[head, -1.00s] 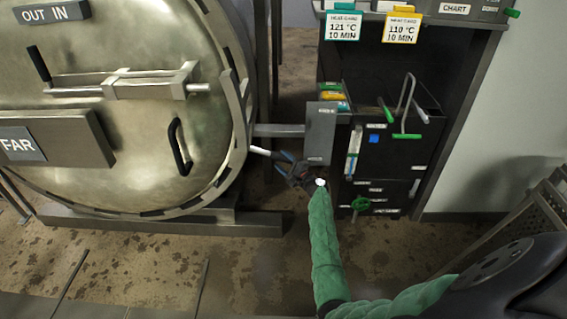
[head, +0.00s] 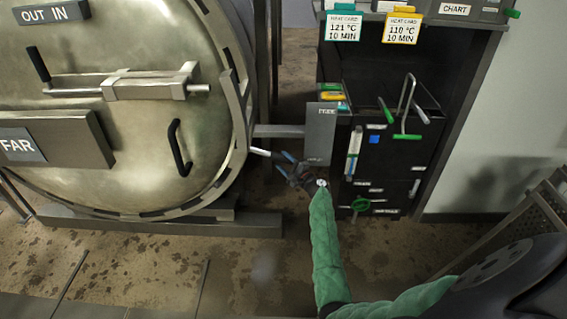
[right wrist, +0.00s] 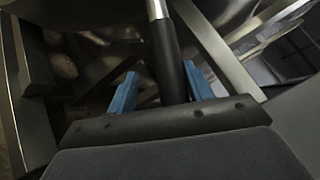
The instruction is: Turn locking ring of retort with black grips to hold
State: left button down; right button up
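The retort's round metal door (head: 150,130) fills the left of the head view, with its locking ring (head: 238,120) around the rim. A pale lever (head: 259,151) sticks out of the ring's right side toward my right gripper (head: 287,168). In the right wrist view, a metal rod with a black grip (right wrist: 168,65) runs between the two blue fingers of my right gripper (right wrist: 160,90). The fingers are open around the grip, with a clear gap on the left side and a smaller one on the right. My left gripper is not in view.
A grey bracket plate (head: 320,132) stands just above my right gripper. A dark cabinet (head: 405,155) with cards and green-handled items is to the right. A slatted rack (head: 535,215) is at the lower right.

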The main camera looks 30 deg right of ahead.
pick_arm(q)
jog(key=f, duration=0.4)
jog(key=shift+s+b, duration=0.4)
pick_arm(e)
jog(key=r+v, duration=0.1)
jog(key=v, duration=0.6)
jog(key=shift+s+f, duration=0.2)
jog(key=shift+f, duration=0.3)
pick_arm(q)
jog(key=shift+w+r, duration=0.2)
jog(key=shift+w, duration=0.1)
